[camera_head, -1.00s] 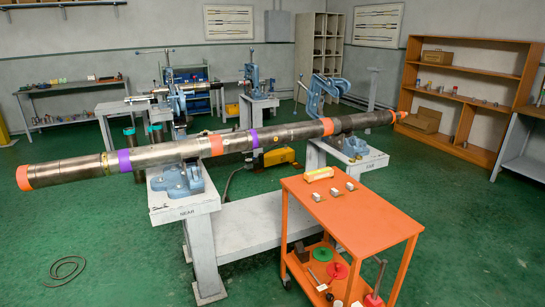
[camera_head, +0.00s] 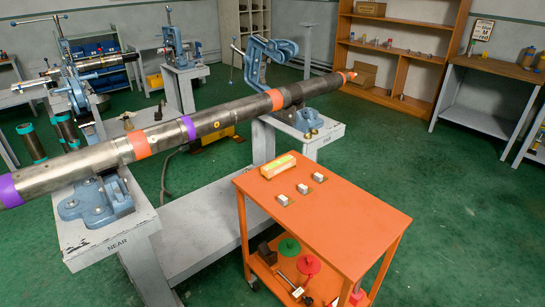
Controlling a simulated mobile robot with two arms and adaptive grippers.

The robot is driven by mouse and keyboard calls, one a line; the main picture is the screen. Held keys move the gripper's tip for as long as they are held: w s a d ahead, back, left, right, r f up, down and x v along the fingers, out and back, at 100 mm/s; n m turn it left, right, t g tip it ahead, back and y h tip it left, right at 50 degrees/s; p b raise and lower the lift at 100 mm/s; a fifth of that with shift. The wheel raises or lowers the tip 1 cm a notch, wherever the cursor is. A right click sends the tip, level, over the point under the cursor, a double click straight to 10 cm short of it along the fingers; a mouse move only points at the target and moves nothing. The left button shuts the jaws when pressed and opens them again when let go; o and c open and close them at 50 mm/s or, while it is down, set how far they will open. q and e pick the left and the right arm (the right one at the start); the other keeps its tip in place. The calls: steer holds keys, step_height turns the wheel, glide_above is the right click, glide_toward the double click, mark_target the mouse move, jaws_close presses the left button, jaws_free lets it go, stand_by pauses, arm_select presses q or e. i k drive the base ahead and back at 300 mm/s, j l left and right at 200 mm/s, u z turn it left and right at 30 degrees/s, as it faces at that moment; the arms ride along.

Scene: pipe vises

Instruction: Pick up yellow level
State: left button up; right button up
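The yellow level (camera_head: 278,166) is a short yellow bar with a pale greenish top. It lies on the top shelf of the orange cart (camera_head: 340,238), near the cart's back left edge. Neither of my grippers shows in the head view, so I cannot see their state.
Several small metal blocks (camera_head: 302,188) sit beside the level. A long pipe (camera_head: 212,119) with coloured bands lies across blue vises (camera_head: 96,200) on grey stands behind the cart. An orange shelf (camera_head: 400,52) stands at the back. Green floor right of the cart (camera_head: 460,220) is clear.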

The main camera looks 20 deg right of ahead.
mark_target(271, 169)
steer(key=i+z, duration=0.65)
steer(key=z, duration=0.15)
steer(key=i+j+z, duration=0.1)
steer(key=i+z, duration=0.3)
steer(key=k, duration=0.1)
